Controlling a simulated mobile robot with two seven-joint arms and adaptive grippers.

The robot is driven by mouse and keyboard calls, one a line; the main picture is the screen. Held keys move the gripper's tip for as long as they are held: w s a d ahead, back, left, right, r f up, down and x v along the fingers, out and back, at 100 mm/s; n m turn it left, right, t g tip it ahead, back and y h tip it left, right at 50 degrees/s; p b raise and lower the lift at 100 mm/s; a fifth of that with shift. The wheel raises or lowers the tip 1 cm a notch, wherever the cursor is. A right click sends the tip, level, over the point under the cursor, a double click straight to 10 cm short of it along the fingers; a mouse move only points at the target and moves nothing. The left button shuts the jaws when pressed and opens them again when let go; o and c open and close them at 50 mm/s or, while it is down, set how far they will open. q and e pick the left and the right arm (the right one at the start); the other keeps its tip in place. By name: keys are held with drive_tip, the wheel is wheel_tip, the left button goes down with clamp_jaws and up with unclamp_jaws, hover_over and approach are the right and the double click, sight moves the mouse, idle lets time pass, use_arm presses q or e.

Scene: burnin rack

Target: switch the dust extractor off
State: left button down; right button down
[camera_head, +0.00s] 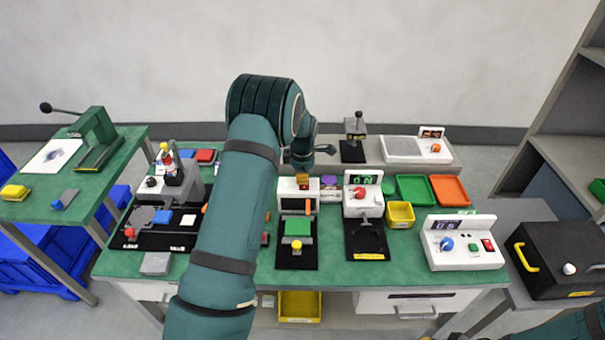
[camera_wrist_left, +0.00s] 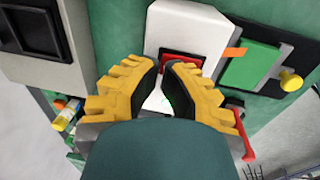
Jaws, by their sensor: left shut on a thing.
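No label that I can read marks the dust extractor. My left gripper (camera_head: 303,183) is at the top of a white box unit (camera_head: 285,209) with an orange tab and a dark front. In the left wrist view its yellow fingers (camera_wrist_left: 161,68) are close together over this white unit (camera_wrist_left: 200,22). A red part (camera_wrist_left: 186,61) set in a dark recess shows at the fingertips. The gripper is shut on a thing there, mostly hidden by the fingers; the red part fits.
A green pad (camera_head: 298,228) with a yellow knob lies in front of the white unit. A white unit with a red knob (camera_head: 361,192) and lit display stands to its right. A yellow bin (camera_head: 400,215) and green and orange trays stand farther right. My left arm hides part of the bench.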

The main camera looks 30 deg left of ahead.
use_arm(q)
drive_tip(key=shift+f+b, duration=0.3)
drive_tip(key=shift+f, duration=0.45)
drive_tip(key=shift+s+r, duration=0.1)
drive_tip(key=shift+r, duration=0.1)
drive_tip(key=shift+r+p, duration=0.35)
drive_tip(key=shift+p, duration=0.15)
drive_tip(key=shift+w+a+r, duration=0.1)
drive_tip(key=shift+w+r, duration=0.15)
